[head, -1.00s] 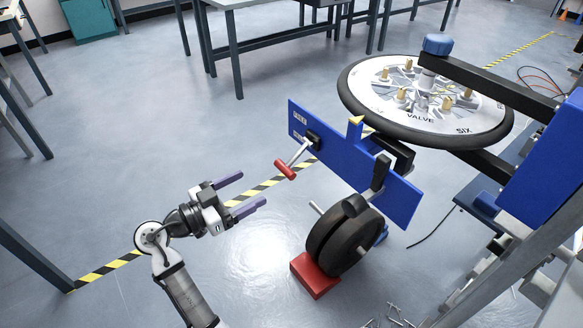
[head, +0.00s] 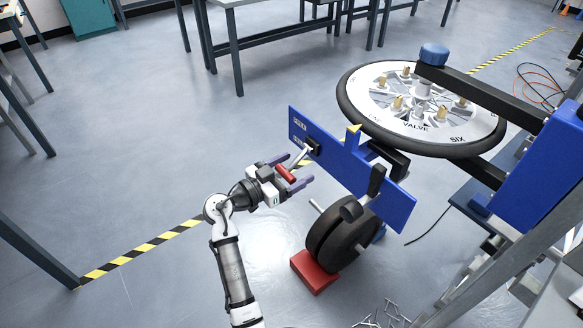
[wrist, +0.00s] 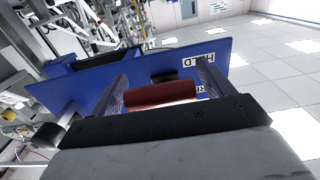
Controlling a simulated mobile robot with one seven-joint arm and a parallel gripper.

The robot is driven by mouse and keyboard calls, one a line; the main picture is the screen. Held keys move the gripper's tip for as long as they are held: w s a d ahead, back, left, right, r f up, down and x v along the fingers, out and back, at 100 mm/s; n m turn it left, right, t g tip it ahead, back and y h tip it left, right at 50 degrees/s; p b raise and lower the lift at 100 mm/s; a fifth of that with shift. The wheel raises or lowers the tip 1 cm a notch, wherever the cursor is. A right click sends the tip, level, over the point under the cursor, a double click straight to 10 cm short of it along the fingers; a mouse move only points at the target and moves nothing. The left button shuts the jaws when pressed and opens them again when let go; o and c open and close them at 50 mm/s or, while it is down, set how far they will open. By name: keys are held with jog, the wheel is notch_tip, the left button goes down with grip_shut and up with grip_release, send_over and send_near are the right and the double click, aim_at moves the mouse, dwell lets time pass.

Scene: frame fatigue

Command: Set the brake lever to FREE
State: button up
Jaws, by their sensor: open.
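The brake lever is a metal rod with a red grip (head: 285,173), pivoting from a black mount (head: 313,145) on the blue panel (head: 340,162). It points down and left in the head view. My gripper (head: 296,170) is open, with its purple fingers on either side of the red grip. In the wrist view the red grip (wrist: 162,94) lies crosswise between the fingers (wrist: 163,88), with gaps visible at its ends. A label that appears to read HELD (wrist: 197,60) shows upside down on the panel. A second label (wrist: 201,89) is mostly hidden by a finger.
A large spoked wheel (head: 350,115) with a black rim stands behind the panel. A black roller (head: 340,240) and red block (head: 314,272) sit below it. Open floor (head: 130,150) lies to the left.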

jog(key=c, duration=1.4)
